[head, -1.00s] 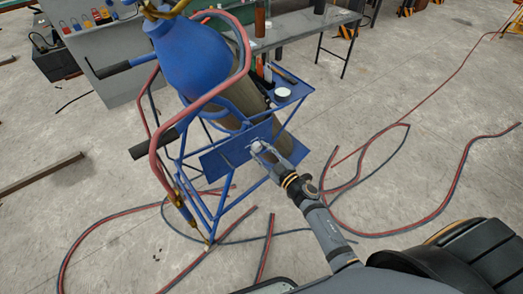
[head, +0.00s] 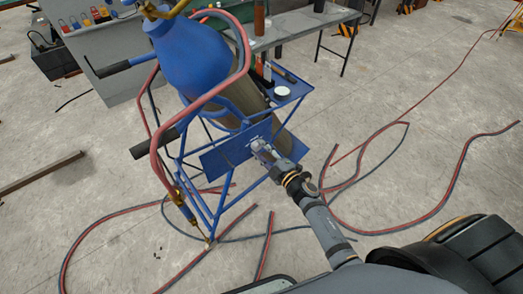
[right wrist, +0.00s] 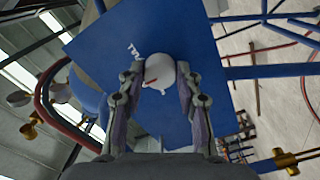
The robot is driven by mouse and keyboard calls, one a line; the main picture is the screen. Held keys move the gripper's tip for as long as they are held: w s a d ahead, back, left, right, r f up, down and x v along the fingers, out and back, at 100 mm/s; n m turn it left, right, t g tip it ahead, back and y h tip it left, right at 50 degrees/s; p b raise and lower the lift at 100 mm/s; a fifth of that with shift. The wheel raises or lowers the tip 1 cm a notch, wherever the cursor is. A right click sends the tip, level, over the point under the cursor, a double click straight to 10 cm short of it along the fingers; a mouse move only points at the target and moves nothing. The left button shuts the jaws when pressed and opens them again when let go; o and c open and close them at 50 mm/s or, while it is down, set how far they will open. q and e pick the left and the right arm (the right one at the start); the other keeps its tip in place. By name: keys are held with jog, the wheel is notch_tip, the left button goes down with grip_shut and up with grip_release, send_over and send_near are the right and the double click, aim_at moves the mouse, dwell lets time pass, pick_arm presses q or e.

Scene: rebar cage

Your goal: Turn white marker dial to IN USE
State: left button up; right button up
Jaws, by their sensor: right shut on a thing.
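The white marker dial (right wrist: 160,70) is a round white knob with a small red mark, set on a blue plate (right wrist: 100,45). The plate also shows in the head view (head: 215,160), fixed to the blue cylinder cart. My right gripper (right wrist: 158,80) is shut on the dial, with one finger at each side of it in the right wrist view. White lettering on the plate beside the dial is partly readable and partly hidden. In the head view my right gripper (head: 258,148) covers the dial. My left gripper is not in view.
The blue cart (head: 208,215) carries a large blue gas cylinder (head: 190,55) with a red hose over it. Red and grey hoses (head: 455,190) lie looped on the floor around the cart. A grey workbench (head: 300,25) stands behind.

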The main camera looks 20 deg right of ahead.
dwell(0.4)
jog(key=o, duration=1.1)
jog(key=shift+o, duration=0.2)
jog(key=v, duration=1.2)
